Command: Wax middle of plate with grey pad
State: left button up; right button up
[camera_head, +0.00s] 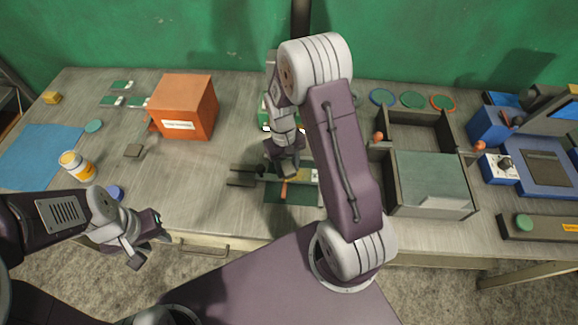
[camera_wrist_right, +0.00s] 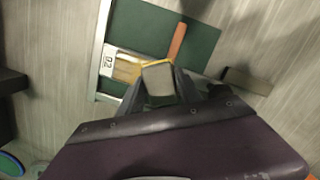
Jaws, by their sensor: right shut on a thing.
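The dark green plate (camera_head: 283,195) lies in the middle of the table, partly hidden by my right arm. My right gripper (camera_head: 284,160) is above the plate. It is shut on a small grey pad (camera_wrist_right: 158,82), which sits by the end of the yellowish patch; I cannot tell whether they touch. My left gripper (camera_head: 152,240) is open and empty beyond the table's front edge.
An orange box (camera_head: 184,106), a yellow-and-white jar (camera_head: 77,166) and a blue mat (camera_head: 40,155) are at left. Grey open trays (camera_head: 418,128) and blue devices (camera_head: 540,170) stand at right.

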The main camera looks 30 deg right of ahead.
aim_at(290, 169)
jog(key=r+p, duration=0.2)
jog(key=r, duration=0.1)
jog(key=r+p, duration=0.1)
jog(key=shift+s+d+r, duration=0.2)
jog(key=shift+d+r, duration=0.1)
jog(key=r+p, duration=0.2)
jog(key=r, duration=0.1)
jog(key=shift+w+a+p, duration=0.15)
jog(key=shift+a+p, duration=0.05)
jog(key=shift+p, duration=0.15)
jog(key=shift+r, duration=0.2)
jog(key=shift+d, duration=0.15)
